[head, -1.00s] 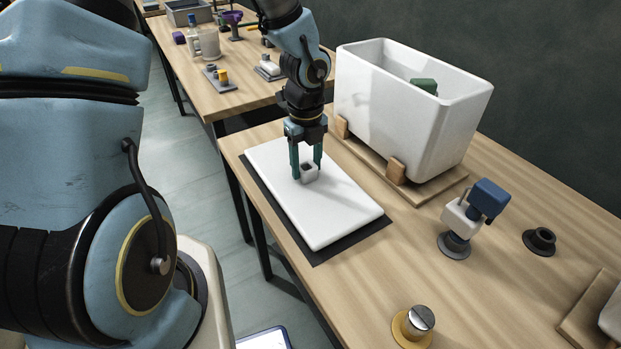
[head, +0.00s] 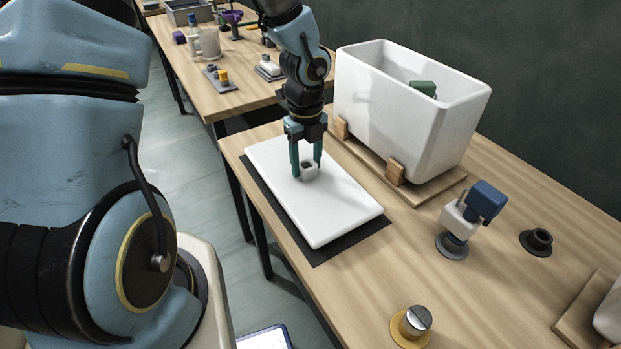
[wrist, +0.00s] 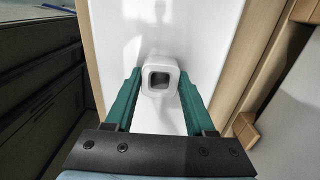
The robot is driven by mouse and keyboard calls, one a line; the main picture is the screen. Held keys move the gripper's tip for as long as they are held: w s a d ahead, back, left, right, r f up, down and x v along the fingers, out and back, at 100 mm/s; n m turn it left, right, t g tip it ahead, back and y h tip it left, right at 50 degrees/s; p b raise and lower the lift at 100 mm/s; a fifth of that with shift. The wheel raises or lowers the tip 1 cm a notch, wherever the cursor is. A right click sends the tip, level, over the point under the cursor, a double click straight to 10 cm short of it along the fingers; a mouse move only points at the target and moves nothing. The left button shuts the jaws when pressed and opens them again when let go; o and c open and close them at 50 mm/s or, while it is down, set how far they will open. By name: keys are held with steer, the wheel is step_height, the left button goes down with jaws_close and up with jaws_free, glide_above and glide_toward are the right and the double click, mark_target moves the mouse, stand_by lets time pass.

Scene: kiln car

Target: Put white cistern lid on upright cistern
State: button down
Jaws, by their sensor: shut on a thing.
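The white cistern lid (head: 330,215) is a flat slab, lying level over a dark mat (head: 316,256) on the near table. A small hollow square knob (head: 309,172) rises from its top; the knob also shows in the wrist view (wrist: 160,75). My gripper (head: 306,169) points straight down and is shut on this knob, one green finger on each side. I cannot tell whether the lid touches the mat or hangs just above it. The upright cistern (head: 395,125), a white open-topped box, stands behind and right of the lid. A green part (head: 424,87) shows inside it.
The cistern sits on a wooden base with wooden blocks (head: 397,171). To the right are a blue-and-white valve-like fitting (head: 462,222), a black ring fitting (head: 537,242) and a brass-and-steel piece (head: 411,322). Another white object (head: 609,318) is at the right edge. A second table holds small items.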

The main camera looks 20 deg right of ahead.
steer(key=shift+r+p, duration=1.6)
steer(key=shift+r+p, duration=3.7)
steer(key=shift+r, duration=8.65)
steer(key=w+d+f, duration=0.1)
steer(key=w+d, duration=0.1)
steer(key=d, duration=1.1)
steer(key=w+d+f, duration=0.2)
steer(key=w+d, duration=0.1)
steer(key=d, duration=1)
steer(key=shift+b, duration=0.3)
